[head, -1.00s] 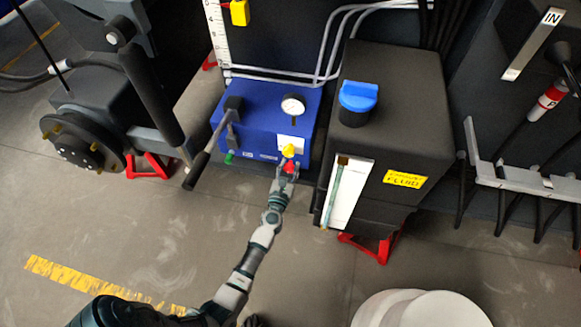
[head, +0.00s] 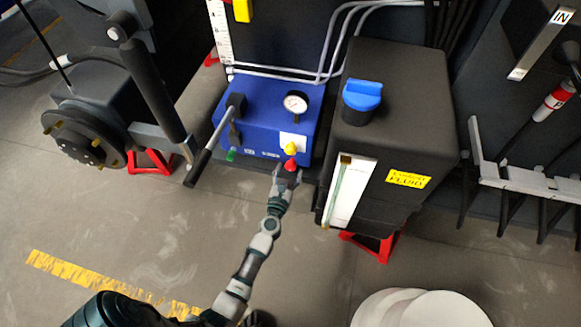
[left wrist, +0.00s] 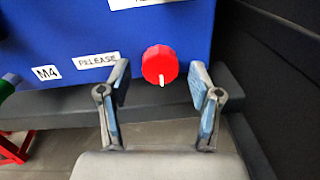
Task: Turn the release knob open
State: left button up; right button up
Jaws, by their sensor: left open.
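The release knob (left wrist: 160,65) is red and round with a white mark at its lower edge. It sits on the front of the blue box (head: 262,110), beside a RELEASE label (left wrist: 98,61). In the head view the red knob (head: 291,164) shows just below a yellow part. My left gripper (left wrist: 160,92) is open, with one finger on each side of the knob in the wrist view. Gaps show between the fingers and the knob, so it is not gripped. My right gripper is not in view.
A black tank (head: 400,110) with a blue cap (head: 361,95) stands close on the right. A lever with a black grip (head: 198,168) projects from the blue box's left side. A green knob (head: 231,155) is low on the box.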

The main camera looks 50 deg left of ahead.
pick_arm(q)
jog(key=v, duration=0.9)
jog(key=shift+s, duration=0.35)
jog(key=shift+d+f, duration=0.1)
jog(key=shift+f, duration=0.05)
